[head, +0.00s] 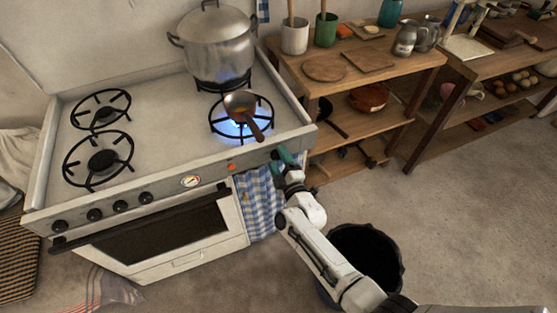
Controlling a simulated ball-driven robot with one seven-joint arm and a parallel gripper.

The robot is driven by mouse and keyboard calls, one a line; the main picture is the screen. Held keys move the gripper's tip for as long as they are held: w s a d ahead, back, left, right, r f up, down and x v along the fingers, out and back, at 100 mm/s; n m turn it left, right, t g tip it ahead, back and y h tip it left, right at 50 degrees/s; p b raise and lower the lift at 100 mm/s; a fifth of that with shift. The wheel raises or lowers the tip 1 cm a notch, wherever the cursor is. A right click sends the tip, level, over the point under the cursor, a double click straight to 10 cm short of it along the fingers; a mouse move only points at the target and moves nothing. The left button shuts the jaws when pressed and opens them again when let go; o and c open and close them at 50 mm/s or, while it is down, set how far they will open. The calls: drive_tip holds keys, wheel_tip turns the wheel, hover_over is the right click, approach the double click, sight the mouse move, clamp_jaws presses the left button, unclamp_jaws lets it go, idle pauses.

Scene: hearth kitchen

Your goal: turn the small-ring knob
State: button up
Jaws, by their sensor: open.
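The white stove (165,105) has several dark knobs along its front panel, including the outer left knob (59,226) and the knob nearest the gauge (145,198). No readable label shows which one is the small-ring knob. My gripper (281,161), with teal fingertips, is open at the right end of the panel. A small dark shape (274,155) shows beside the fingertips and may be a knob; my gripper partly hides it. I cannot tell whether they touch.
Blue flames burn under the small pan (240,104) on the front right ring and under the large pot (214,48) behind it. A black bin (392,237) stands beside my arm. Wooden shelves (417,70) stand right.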

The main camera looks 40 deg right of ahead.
drive_tip(key=shift+w, duration=0.2)
drive_tip(key=c, duration=1.1)
drive_tip(key=shift+o, duration=0.2)
